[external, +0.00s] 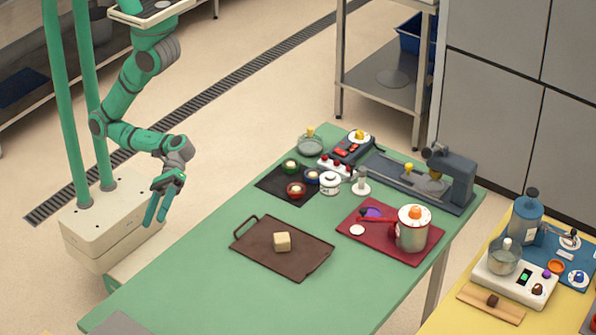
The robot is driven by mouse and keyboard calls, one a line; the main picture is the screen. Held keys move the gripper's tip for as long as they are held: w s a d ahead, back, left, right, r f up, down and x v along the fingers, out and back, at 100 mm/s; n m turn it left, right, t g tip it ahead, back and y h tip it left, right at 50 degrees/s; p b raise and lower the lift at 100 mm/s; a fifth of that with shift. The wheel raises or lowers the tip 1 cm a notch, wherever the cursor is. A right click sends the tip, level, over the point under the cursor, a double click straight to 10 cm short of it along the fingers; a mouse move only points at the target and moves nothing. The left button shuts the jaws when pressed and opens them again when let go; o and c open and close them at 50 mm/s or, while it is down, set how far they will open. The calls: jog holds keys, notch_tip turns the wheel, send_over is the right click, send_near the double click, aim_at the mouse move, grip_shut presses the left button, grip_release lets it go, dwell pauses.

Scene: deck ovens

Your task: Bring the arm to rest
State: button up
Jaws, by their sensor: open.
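My gripper (158,206) is at the left of the external view, at the end of my green arm. Its two fingers hang downward with a gap between them, and nothing is held. It is above and beside the left edge of the green table (190,275), apart from everything on it. My arm is bent, with the forearm reaching to the right from the elbow and the wrist turned down. A brown tray (255,258) with a beige block (282,241) lies on the table to the right of my gripper.
A black mat (270,185) with small bowls, a red mat (385,254) with a metal pot (411,236), and a grey machine (455,178) stand on the table. A yellow table (450,315) with instruments is at the right. The table's left part is clear.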

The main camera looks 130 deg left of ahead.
jog(key=a+f+m+t+y, duration=0.25)
jog(key=a+f+y, duration=0.2)
jog(key=a, duration=0.35)
jog(key=a+f+m+t+y, duration=0.1)
jog(key=a+f+t+y, duration=0.3)
jog(key=a, duration=0.4)
jog(key=s+a+r+m+t+y, duration=0.3)
jog(key=a+r+m+y, duration=0.2)
jog(key=a+r+m, duration=0.3)
jog(key=a+m, duration=0.2)
jog(key=m, duration=0.1)
jog(key=shift+s, duration=0.15)
jog(key=shift+r, duration=0.1)
